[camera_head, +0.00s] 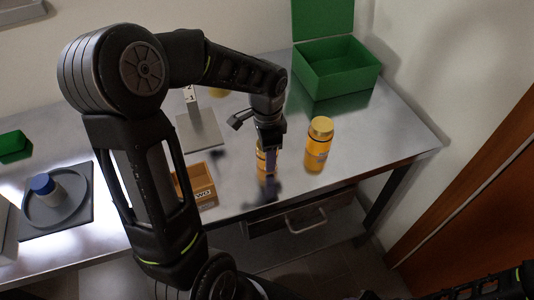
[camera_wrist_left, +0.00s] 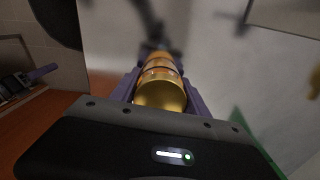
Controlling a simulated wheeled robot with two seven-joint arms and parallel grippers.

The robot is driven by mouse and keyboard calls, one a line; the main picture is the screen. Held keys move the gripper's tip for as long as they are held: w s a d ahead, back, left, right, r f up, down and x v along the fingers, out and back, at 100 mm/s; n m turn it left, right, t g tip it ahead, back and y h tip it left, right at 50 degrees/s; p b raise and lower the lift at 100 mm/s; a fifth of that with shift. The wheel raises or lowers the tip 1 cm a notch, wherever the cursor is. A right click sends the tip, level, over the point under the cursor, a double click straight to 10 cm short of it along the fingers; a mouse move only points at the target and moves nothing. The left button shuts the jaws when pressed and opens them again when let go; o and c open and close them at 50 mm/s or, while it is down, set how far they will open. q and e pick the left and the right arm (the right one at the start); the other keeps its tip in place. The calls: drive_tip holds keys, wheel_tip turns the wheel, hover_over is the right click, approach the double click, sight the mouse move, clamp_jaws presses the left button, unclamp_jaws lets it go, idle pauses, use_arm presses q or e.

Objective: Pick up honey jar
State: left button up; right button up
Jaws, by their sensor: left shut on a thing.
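An amber honey jar (camera_head: 267,162) is between the fingers of my left gripper (camera_head: 268,145), which is shut on it from above. In the wrist view the jar's gold lid (camera_wrist_left: 160,95) shows between the two purple fingers (camera_wrist_left: 160,88). The gripper hides much of the jar in the head view, and I cannot tell whether its base touches the table. A second amber jar with a gold lid (camera_head: 318,146) stands upright to the right, apart from the gripper. My right gripper is out of view; only part of my right arm shows at the lower right.
The metal table (camera_head: 375,125) has clear room at right. An open green box (camera_head: 335,72) stands at the back. A cardboard box (camera_head: 199,187) is left of the held jar, and a scale-like stand (camera_head: 200,130) is behind. A round tray (camera_head: 75,208) holds a blue-capped container (camera_head: 45,187).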

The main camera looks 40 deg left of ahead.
use_arm(q)
clamp_jaws()
wheel_tip(320, 180, up, 10)
drive_tip(key=shift+r+b, duration=0.1)
drive_tip(key=shift+b, duration=0.25)
idle(0.4)
idle(0.8)
